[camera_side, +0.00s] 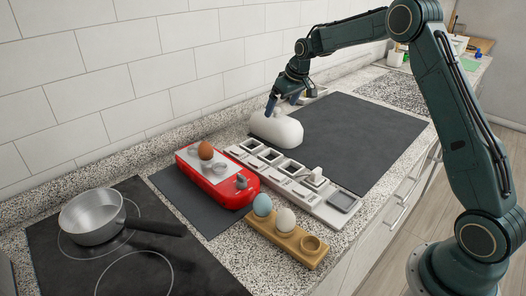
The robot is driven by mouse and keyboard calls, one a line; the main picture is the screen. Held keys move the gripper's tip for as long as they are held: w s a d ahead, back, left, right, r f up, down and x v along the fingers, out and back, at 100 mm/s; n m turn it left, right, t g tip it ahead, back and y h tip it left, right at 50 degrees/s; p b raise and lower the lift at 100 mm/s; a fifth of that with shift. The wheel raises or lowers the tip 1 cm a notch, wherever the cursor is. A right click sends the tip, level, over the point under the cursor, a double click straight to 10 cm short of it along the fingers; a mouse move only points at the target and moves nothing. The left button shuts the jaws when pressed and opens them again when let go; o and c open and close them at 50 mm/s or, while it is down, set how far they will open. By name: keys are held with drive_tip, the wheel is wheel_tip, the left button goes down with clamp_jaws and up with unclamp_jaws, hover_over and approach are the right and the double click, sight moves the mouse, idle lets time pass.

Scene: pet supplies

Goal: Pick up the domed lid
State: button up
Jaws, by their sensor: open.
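The white domed lid (275,130) rests on the counter near the tiled wall, at the left edge of a dark mat. It is smooth and rounded, with a small raised part on top by my gripper. My gripper (271,104) is at the lid's upper left, its dark blue fingers pointing down around or beside the top. The fingers are open. At this size I cannot tell whether they touch the lid.
A red egg cooker (217,180) with a brown egg (205,150) stands in front of the lid. A white compartment strip (290,172) lies beside it. A wooden egg holder (286,238) and a saucepan (92,217) are nearer. The dark mat (350,135) is largely clear.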

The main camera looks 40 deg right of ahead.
sight(278, 113)
drive_tip(key=shift+x, duration=0.85)
drive_tip(key=shift+x, duration=2.6)
drive_tip(key=shift+a, duration=0.1)
drive_tip(key=c, duration=0.7)
drive_tip(key=shift+c, duration=0.2)
drive_tip(key=shift+r, duration=0.2)
wheel_tip(278, 113, up, 20)
drive_tip(key=shift+f, duration=0.15)
